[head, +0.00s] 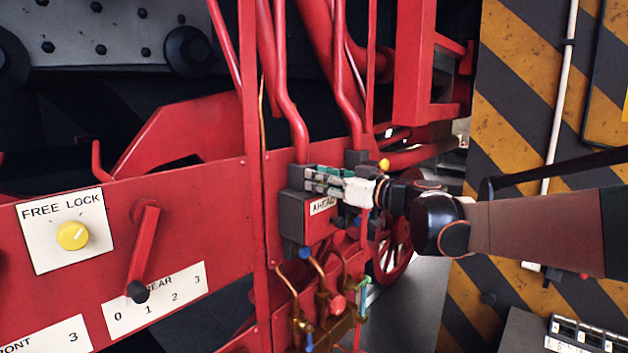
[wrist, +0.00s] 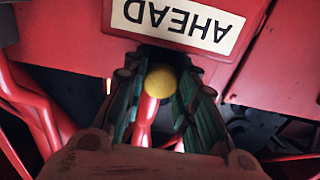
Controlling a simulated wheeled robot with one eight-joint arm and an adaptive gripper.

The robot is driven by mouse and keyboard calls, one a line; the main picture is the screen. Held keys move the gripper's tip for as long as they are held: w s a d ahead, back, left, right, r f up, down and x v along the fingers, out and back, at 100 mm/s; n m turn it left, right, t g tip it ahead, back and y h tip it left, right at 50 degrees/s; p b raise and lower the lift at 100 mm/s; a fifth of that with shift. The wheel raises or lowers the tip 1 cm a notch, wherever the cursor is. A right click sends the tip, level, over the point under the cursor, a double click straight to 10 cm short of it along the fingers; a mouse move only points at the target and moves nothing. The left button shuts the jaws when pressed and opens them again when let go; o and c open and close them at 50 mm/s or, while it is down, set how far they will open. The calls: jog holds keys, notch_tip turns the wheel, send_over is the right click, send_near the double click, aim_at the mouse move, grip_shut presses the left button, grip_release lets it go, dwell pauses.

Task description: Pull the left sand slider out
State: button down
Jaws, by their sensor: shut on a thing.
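The sand slider shows as a round yellow knob (wrist: 161,81) in the wrist view, beside the red box with the AHEAD label. My gripper (wrist: 158,90) has its green-lined fingers on both sides of this knob and is shut on it. In the head view my gripper (head: 328,181) reaches in from the right, at the top of the red box (head: 292,212), and hides the held knob. Another yellow knob (head: 384,164) shows just behind and right of my gripper. How far the held slider is out cannot be told.
The AHEAD label (head: 322,205) is on the box front. Red pipes (head: 292,110) rise behind the box, and copper pipes with valves (head: 325,300) sit below. A red lever (head: 143,250) and a FREE LOCK panel (head: 65,230) are at left. A striped wall (head: 520,90) stands right.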

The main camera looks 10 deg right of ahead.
jog(key=v, duration=0.3)
jog(key=shift+s+d, duration=0.15)
jog(key=shift+s, duration=0.2)
jog(key=c, duration=1.5)
grip_release()
jog(key=shift+o, duration=1.1)
jog(key=shift+s+d, duration=0.15)
jog(key=shift+d, duration=0.05)
jog(key=shift+a+r, duration=0.1)
jog(key=shift+a, duration=0.05)
notch_tip(320, 180, up, 10)
